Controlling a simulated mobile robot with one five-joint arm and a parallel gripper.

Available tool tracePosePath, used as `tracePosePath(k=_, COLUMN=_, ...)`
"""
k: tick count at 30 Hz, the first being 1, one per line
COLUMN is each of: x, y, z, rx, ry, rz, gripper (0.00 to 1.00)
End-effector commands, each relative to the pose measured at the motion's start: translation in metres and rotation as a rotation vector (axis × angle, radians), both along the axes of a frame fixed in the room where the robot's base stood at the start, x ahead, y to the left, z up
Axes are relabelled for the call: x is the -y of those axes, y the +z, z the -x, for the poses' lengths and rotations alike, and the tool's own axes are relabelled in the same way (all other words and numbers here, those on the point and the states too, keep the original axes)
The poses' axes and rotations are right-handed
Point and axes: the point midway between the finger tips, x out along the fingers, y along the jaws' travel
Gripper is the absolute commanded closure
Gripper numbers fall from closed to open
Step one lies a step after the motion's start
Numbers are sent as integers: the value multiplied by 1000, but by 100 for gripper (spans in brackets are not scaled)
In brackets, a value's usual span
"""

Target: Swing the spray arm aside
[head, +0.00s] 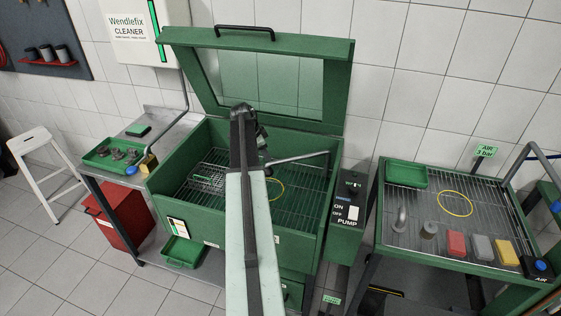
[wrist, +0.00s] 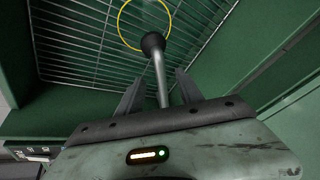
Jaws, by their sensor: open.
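The spray arm (head: 300,158) is a thin grey tube reaching from the right wall of the green wash cabinet (head: 172,180) in over its wire rack. In the wrist view the spray arm (wrist: 161,82) shows as a pale rod with a dark round knob at its end. My gripper (wrist: 159,77) is open. Its two dark fingers stand on either side of the rod in that view, with gaps to both, and the knob lies beyond the fingertips. In the head view my own arm hides the gripper's fingers and part of the rod.
The cabinet's framed lid (head: 265,80) stands raised behind. A yellow ring (head: 275,189) marks the rack (head: 300,205). A pump switch box (head: 347,212) is on the right. A side bench (head: 455,238) holds several parts and blocks. A green parts tray (head: 112,154) is at left.

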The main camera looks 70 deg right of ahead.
Motion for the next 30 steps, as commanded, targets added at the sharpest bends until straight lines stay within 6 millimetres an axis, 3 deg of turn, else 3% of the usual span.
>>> tracePosePath(k=2, x=21, y=0, z=25, rx=11, ry=-73, rz=20, gripper=57)
tracePosePath(k=5, x=28, y=1, z=36, rx=17, ry=-109, rz=30, gripper=57)
tracePosePath(k=11, x=30, y=-7, z=37, rx=16, ry=-111, rz=30, gripper=57)
tracePosePath(k=23, x=54, y=-68, z=49, rx=16, ry=-109, rz=28, gripper=57)
tracePosePath(k=30, x=57, y=-70, z=51, rx=16, ry=-109, rz=29, gripper=57)
